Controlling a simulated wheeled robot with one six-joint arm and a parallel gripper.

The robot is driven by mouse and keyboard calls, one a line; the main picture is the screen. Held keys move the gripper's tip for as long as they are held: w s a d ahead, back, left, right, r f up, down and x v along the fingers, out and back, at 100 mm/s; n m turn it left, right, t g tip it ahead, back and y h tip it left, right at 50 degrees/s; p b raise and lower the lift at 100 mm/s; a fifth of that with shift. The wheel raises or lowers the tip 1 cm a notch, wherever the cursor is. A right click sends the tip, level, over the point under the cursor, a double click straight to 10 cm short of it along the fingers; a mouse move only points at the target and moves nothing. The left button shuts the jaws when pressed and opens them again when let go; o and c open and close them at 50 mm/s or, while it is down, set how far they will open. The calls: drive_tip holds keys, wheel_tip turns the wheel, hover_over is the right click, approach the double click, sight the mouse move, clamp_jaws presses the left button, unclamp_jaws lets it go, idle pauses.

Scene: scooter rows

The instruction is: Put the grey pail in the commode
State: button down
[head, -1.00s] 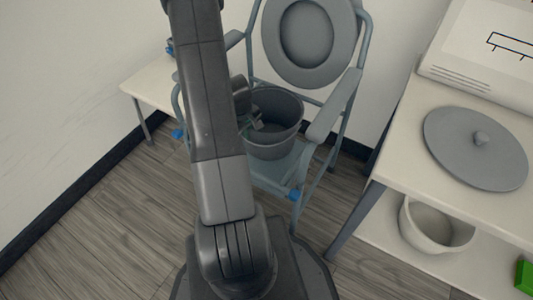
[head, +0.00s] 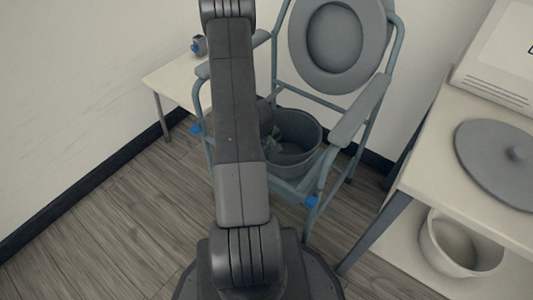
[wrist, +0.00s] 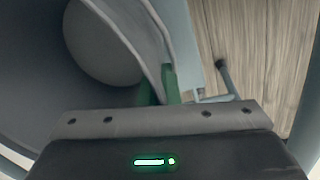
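The grey pail (head: 305,152) is upright within the frame of the commode (head: 372,103), between the armrests and behind the front bar. The commode's grey seat ring (head: 377,47) is tipped up at the back. My gripper (wrist: 160,88) is at the pail's near left rim, with its green fingers on either side of the pail wall (wrist: 45,75), shut on it. In the head view my arm hides most of my gripper and the pail's left side. I cannot tell whether the pail's base rests on the commode's support.
A small white side table (head: 172,82) with a blue and grey item (head: 199,45) stands left of the commode. A table (head: 432,160) at right bears a grey lid (head: 490,165) and a white box (head: 500,62). A pale pail (head: 450,262) sits on its lower shelf. Floor at left is clear.

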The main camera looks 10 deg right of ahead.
drive_tip(key=c, duration=1.7)
unclamp_jaws()
drive_tip(key=shift+f, duration=0.1)
drive_tip(key=r+p, duration=0.1)
drive_tip(key=r, duration=0.3)
drive_tip(key=r+p, duration=0.2)
drive_tip(key=r, duration=0.2)
drive_tip(key=a+r+p, duration=0.1)
drive_tip(key=r+p, duration=0.1)
drive_tip(key=r, duration=0.2)
drive_tip(key=shift+s+a+r, duration=0.1)
drive_tip(key=shift+s+r, duration=0.05)
drive_tip(key=shift+s, duration=0.2)
drive_tip(key=f+b, duration=0.1)
drive_tip(key=f, duration=0.3)
drive_tip(key=d+f+b, duration=0.1)
drive_tip(key=f+b, duration=0.1)
drive_tip(key=f, duration=0.2)
drive_tip(key=f+b, duration=0.2)
drive_tip(key=f, duration=0.2)
drive_tip(key=shift+w+d+f, duration=0.15)
drive_tip(key=shift+w+f, duration=0.2)
wheel_tip(320, 180, up, 3)
drive_tip(key=shift+f+p, duration=0.15)
drive_tip(key=shift+p, duration=0.5)
drive_tip(key=shift+r, duration=0.5)
drive_tip(key=shift+f, duration=0.1)
